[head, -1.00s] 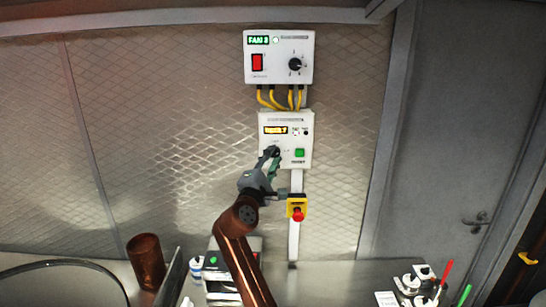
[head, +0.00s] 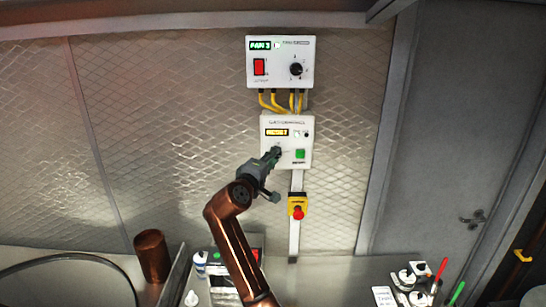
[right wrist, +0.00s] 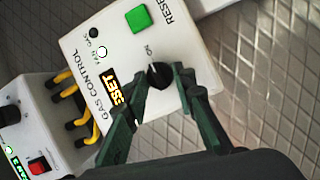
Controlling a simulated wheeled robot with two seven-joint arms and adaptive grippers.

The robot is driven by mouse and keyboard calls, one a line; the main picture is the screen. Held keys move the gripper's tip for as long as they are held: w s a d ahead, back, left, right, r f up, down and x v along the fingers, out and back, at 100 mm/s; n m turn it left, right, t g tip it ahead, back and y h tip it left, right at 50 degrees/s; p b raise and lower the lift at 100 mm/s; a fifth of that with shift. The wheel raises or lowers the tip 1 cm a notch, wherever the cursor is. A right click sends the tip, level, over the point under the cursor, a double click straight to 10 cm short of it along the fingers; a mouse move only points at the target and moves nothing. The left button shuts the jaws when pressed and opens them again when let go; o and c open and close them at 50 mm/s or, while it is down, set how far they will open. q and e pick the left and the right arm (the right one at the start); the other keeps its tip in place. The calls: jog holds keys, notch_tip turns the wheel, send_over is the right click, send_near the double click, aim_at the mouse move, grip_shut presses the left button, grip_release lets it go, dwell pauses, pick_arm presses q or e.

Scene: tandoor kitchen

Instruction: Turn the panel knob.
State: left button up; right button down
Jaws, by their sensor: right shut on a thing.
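The white lower panel (head: 305,131), labelled gas control, hangs on the wall and also fills much of the right wrist view (right wrist: 190,32). Its black knob (right wrist: 158,75) sits below an amber display (head: 276,132) and beside a green button (head: 300,154). My right gripper (head: 276,152) is at the panel's lower left and mostly covers the knob in the head view. In the right wrist view its green fingers (right wrist: 160,82) lie on either side of the knob, shut on it. My left gripper is in neither view.
A white fan panel (head: 280,62) with a red switch and black knob is above, joined by yellow cables (head: 275,101). A red emergency button (head: 298,212) sits below. A copper cup (head: 151,256) and several small items stand on the counter.

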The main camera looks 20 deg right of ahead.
jog(key=shift+f, duration=0.1)
dwell(0.3)
jog(key=c, duration=1.6)
grip_release()
jog(key=v, duration=1.2)
